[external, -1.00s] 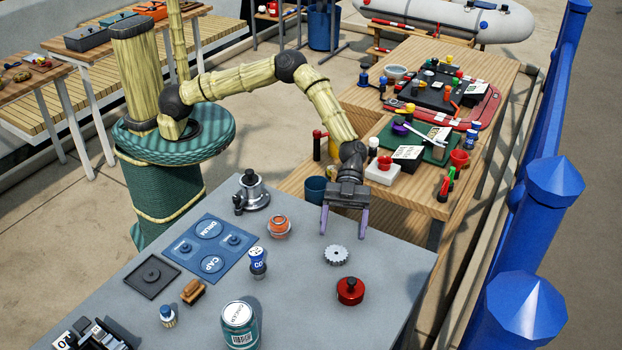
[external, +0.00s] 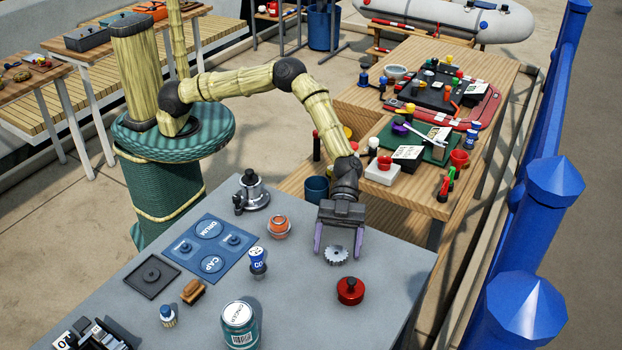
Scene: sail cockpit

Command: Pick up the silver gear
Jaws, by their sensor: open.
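The silver gear (external: 336,256) lies flat on the grey table, a small toothed disc. My gripper (external: 337,254) is open, its two purple fingers pointing down. In the picture the left fingertip is left of the gear and the right fingertip is to its right. The gear shows between the fingers. I cannot tell how far the fingertips are above the table, or whether they touch the gear.
A red knobbed container (external: 350,291) stands just in front of the gear. An orange pot (external: 278,227) and a blue-and-white bottle (external: 258,261) stand to the left. A teal can (external: 239,325) is nearer the front. The grey table (external: 392,262) is bare to the right.

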